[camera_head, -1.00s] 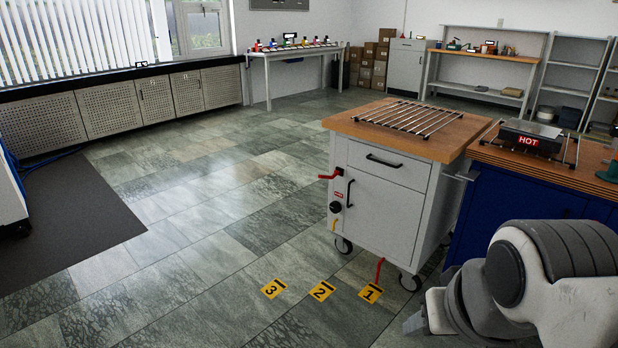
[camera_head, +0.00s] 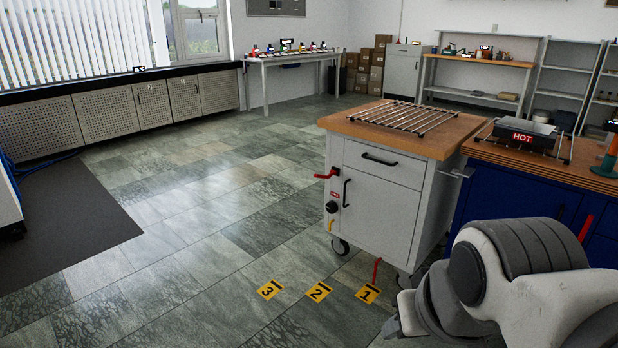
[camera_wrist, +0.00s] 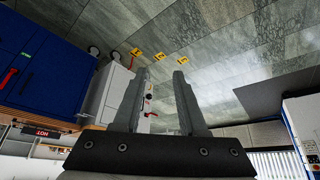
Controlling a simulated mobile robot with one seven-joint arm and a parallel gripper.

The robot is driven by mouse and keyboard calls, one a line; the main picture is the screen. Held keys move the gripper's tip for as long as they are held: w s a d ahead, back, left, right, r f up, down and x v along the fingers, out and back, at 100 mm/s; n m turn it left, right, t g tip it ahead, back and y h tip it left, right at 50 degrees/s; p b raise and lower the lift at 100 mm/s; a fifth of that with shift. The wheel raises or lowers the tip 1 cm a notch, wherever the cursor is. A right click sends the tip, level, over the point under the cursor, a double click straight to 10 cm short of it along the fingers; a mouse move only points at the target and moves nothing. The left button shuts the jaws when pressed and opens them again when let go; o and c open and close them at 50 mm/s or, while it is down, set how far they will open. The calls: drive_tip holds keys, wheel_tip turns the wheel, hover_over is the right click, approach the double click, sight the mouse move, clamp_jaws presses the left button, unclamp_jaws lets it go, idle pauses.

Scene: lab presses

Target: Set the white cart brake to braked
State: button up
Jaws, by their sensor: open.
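The white cart (camera_head: 385,205) has a wooden top and stands at centre right in the head view. A red lever (camera_head: 376,269) sticks down near its front lower edge, close to floor marker 1 (camera_head: 367,294). A second red handle (camera_head: 326,174) juts from its left side, above a black knob (camera_head: 332,208). I cannot tell from the labels which is the brake. My gripper (camera_wrist: 160,76) is open and empty, with its fingers apart in the wrist view. The cart (camera_wrist: 112,100) lies beyond the left finger there. The gripper touches nothing visible.
Yellow floor markers 2 (camera_head: 319,291) and 3 (camera_head: 270,289) lie left of marker 1. A blue cabinet (camera_head: 520,205) with a device labelled HOT (camera_head: 522,137) stands right of the cart. The tiled floor to the left is clear, with a dark mat (camera_head: 75,222).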

drive_tip(key=shift+r+p, duration=0.55)
drive_tip(key=shift+r, duration=0.1)
drive_tip(key=c, duration=0.5)
wheel_tip(320, 180, up, 28)
drive_tip(key=p, duration=2.8)
clamp_jaws()
drive_tip(key=shift+f, duration=0.1)
drive_tip(key=shift+w, duration=0.1)
